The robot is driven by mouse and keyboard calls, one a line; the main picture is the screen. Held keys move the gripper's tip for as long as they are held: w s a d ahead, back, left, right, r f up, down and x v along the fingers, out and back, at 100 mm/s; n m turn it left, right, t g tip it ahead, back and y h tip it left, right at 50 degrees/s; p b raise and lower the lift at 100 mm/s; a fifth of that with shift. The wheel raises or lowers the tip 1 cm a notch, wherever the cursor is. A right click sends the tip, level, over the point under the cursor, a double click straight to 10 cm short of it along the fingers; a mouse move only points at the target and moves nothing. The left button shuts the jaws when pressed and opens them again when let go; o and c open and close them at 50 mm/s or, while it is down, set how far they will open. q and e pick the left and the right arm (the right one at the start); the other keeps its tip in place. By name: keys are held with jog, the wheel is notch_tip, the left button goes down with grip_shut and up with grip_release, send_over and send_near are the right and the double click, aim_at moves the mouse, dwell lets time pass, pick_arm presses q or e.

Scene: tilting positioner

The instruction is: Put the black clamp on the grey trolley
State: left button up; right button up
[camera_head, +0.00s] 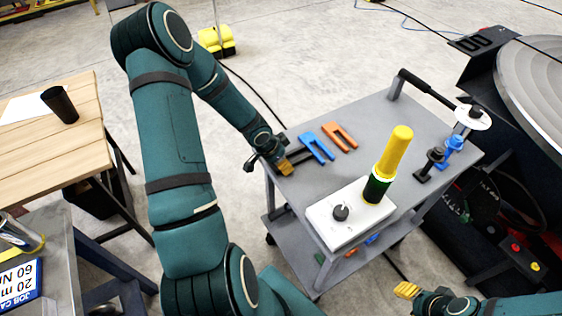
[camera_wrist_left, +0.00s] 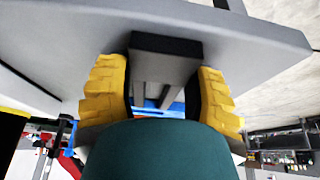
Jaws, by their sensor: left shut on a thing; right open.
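The black clamp (camera_head: 301,156) is at the left edge of the grey trolley (camera_head: 365,130), beside a blue clamp (camera_head: 316,147) and an orange clamp (camera_head: 340,135). My left gripper (camera_head: 282,163) is shut on it at that edge. In the left wrist view the black clamp (camera_wrist_left: 166,50) shows between the yellow fingers, with its two prongs pointing toward the blue clamp. I cannot tell whether the clamp touches the trolley top. My right gripper (camera_head: 412,291) is open and empty at the bottom right, in front of the trolley; it is partly cut off.
A white box (camera_head: 350,217) with a black knob and a yellow-and-green cylinder (camera_head: 388,165) stand at the trolley's front. Black and blue fixtures (camera_head: 435,160) stand at its right. A large round plate (camera_head: 545,90) is beyond. A wooden table (camera_head: 60,150) is at left.

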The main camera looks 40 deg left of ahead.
pick_arm(q)
jog(key=shift+f, duration=0.1)
jog(key=o, duration=1.3)
jog(key=shift+c, duration=0.2)
jog(key=p+v, duration=0.7)
jog(key=v, duration=0.5)
